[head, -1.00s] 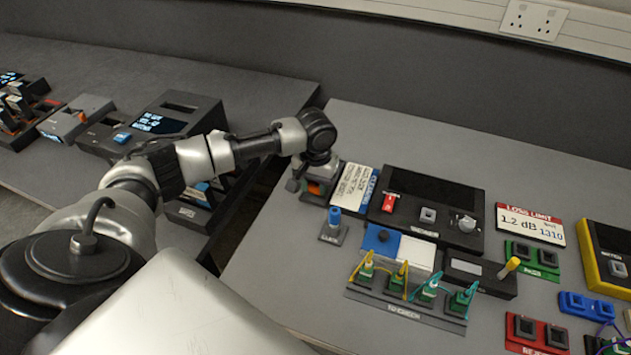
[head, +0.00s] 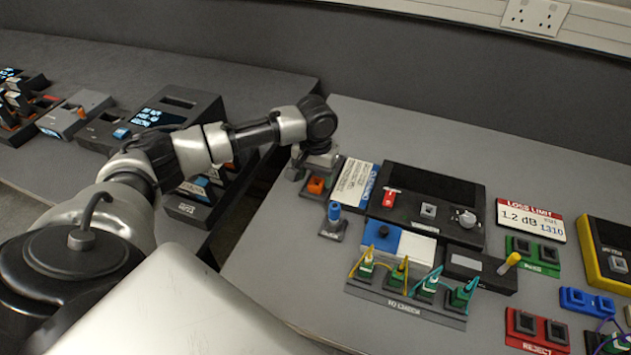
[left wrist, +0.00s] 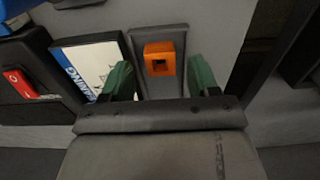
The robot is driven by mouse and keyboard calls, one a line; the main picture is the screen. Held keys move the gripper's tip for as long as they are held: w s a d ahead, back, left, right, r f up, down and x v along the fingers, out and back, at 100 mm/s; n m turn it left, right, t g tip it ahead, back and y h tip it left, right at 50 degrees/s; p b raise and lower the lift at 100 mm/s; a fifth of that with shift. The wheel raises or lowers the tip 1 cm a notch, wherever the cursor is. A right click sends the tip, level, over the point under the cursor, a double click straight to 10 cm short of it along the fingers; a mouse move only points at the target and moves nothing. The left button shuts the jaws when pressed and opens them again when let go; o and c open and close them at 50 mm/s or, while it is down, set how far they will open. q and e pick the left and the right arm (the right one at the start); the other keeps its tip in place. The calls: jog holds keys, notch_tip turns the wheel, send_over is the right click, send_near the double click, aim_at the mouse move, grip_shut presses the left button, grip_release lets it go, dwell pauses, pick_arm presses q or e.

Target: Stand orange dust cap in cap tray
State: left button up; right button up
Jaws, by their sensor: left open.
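The orange dust cap (head: 316,185) sits on the dark grey cap tray (left wrist: 158,88), at the left end of the right-hand bench. In the left wrist view the cap (left wrist: 160,59) shows as a square orange block with a dark square opening facing the camera. My left gripper (head: 308,172) is open just behind the cap in the head view. Its green fingertips (left wrist: 160,78) lie to either side of the cap in the left wrist view, apart from it. My right gripper is not in view.
A blue-and-white warning card (left wrist: 92,66) lies beside the tray. A black device with a red switch (head: 389,198) stands to its right. A small stand with a blue cylinder (head: 334,211) is in front. A dark gap separates the two benches.

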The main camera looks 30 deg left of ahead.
aim_at(316, 185)
pick_arm(q)
notch_tip(316, 185, up, 11)
jog(key=shift+f, duration=0.1)
dwell(0.3)
